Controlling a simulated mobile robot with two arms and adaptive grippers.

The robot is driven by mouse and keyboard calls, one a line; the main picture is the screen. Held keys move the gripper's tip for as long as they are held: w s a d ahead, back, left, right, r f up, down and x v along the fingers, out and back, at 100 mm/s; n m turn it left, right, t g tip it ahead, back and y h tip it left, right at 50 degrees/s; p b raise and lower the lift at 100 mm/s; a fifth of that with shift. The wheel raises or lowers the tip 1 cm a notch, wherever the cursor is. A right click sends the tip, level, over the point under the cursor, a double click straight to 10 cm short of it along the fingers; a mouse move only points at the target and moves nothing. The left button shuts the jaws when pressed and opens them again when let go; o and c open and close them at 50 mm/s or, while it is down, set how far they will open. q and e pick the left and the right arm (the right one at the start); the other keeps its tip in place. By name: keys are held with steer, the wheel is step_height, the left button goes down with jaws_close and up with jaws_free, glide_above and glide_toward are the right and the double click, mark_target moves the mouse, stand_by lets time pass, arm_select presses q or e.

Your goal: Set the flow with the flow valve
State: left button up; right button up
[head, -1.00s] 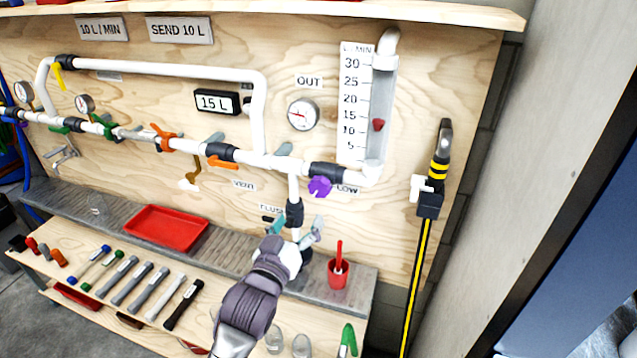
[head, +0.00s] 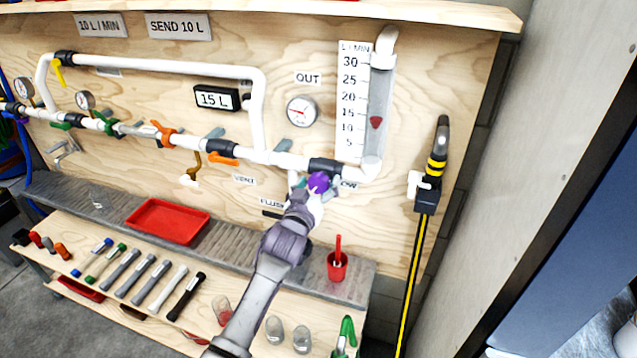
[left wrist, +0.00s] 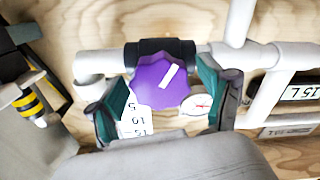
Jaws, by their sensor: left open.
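The purple flow valve knob (head: 319,182) is on the black valve body at the lower right of the white pipe run. In the left wrist view the knob (left wrist: 161,82) has a white pointer mark, tilted up to the right. My left gripper (left wrist: 160,105) is open, with one green-padded finger on each side of the knob; whether they touch it cannot be told. In the head view my left gripper (head: 312,190) is at the knob and partly covers it. The flow tube (head: 378,110) has its red float (head: 376,122) a little above 10. My right gripper is not in view.
Signs read "10 L/MIN" (head: 101,26) and "SEND 10 L" (head: 178,26). A display (head: 217,98) reads 15 L. A red cup (head: 337,266) and a red tray (head: 167,221) stand on the shelf below. A black and yellow wand (head: 432,180) hangs at the right.

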arm_select(q)
steer(key=c, duration=1.2)
steer(key=shift+m, duration=0.5)
steer(key=m, duration=0.2)
steer(key=shift+m, duration=0.3)
steer(key=shift+f+m, duration=0.1)
steer(key=shift+m, duration=1.5)
steer(key=o, duration=1.2)
